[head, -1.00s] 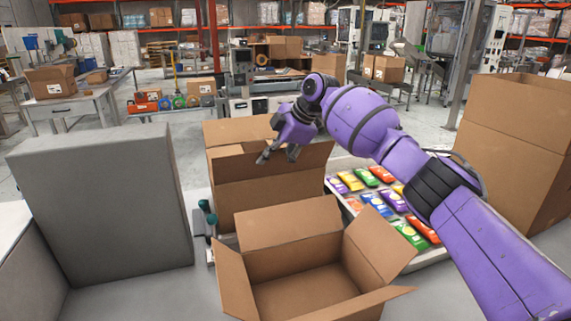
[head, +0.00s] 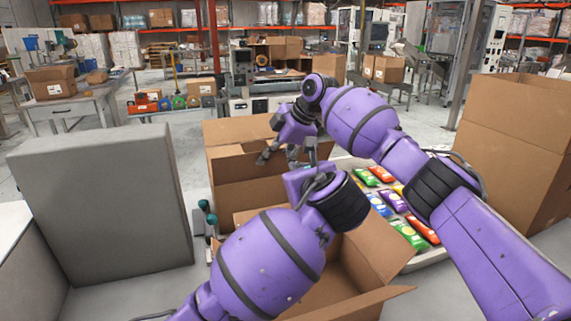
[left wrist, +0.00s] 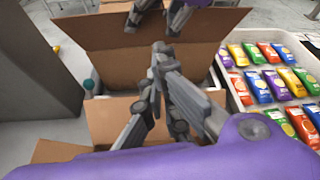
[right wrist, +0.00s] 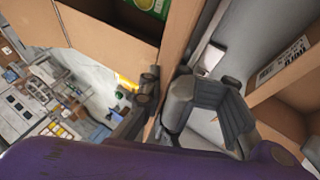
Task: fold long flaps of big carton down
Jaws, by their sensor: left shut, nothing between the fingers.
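A brown carton (head: 232,184) stands behind a smaller-looking open carton (head: 372,258); which one is the big carton is not certain. The rear carton's far flap (head: 240,130) stands up, and a broad panel (left wrist: 110,32) of it shows in the left wrist view. My right gripper (head: 278,155) is open at the top of the rear carton; a cardboard edge (right wrist: 178,75) runs between its fingers in the right wrist view. My left gripper (left wrist: 158,60) is shut and empty, in front of the rear carton. My left arm hides much of the front carton.
A tray of several colourful packets (head: 397,203) lies right of the cartons. A tall carton (head: 515,140) stands at far right. A grey box-like block (head: 100,205) stands at left, with teal-topped fittings (head: 208,212) beside it.

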